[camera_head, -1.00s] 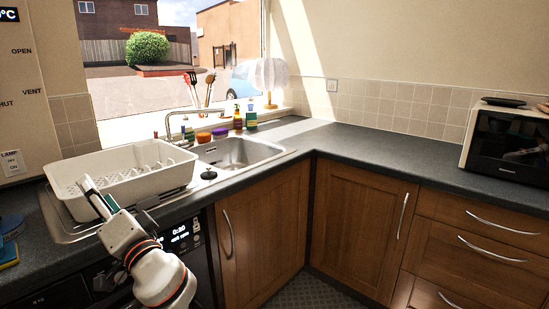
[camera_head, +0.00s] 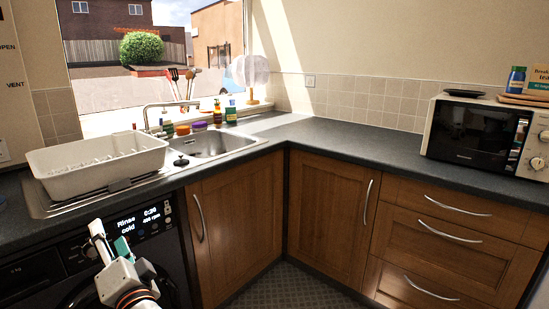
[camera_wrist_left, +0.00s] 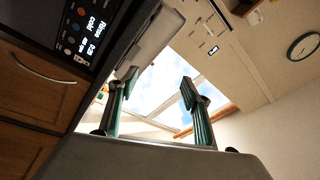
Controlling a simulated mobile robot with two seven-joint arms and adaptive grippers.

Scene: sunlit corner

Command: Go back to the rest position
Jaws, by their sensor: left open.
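My left gripper (camera_head: 110,238) is in front of the washing machine, below the counter edge, at the lower left of the head view. Its two fingers point up and stand apart, with nothing between them. The left wrist view shows the same open fingers (camera_wrist_left: 159,84) against the window and wall, tilted. My right gripper is in neither view.
The washing machine (camera_head: 160,242) stands close behind the left gripper. Above are a white dish rack (camera_head: 95,178) and the sink (camera_head: 205,146). A microwave (camera_head: 480,134) sits on the right counter. Floor (camera_head: 285,285) shows between the cabinets.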

